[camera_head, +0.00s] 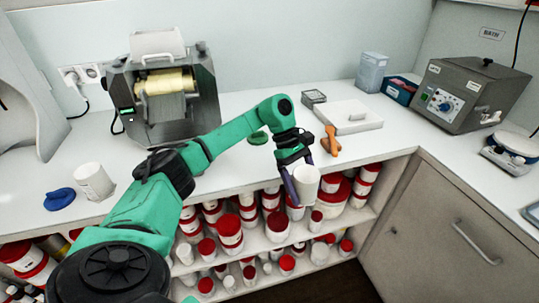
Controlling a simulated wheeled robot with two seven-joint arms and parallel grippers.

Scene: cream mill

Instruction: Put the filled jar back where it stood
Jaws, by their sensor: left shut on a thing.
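A white jar (307,183) is held upright by my left gripper (299,178), which is shut on it. The jar is in front of the counter edge, with shelves of jars behind and below it. I cannot see into it, so its contents are hidden. My left arm reaches in from the lower left across the counter. A second white jar (93,181) stands on the counter at the left. My right gripper is out of view.
The mill (165,92) stands at the back left of the white counter. A blue item (60,198), a green lid (258,138), an orange tool (330,141) and a white scale-like plate (350,116) lie on it. Red-lidded jars (230,225) crowd the shelves. A grey bath (470,95) stands right.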

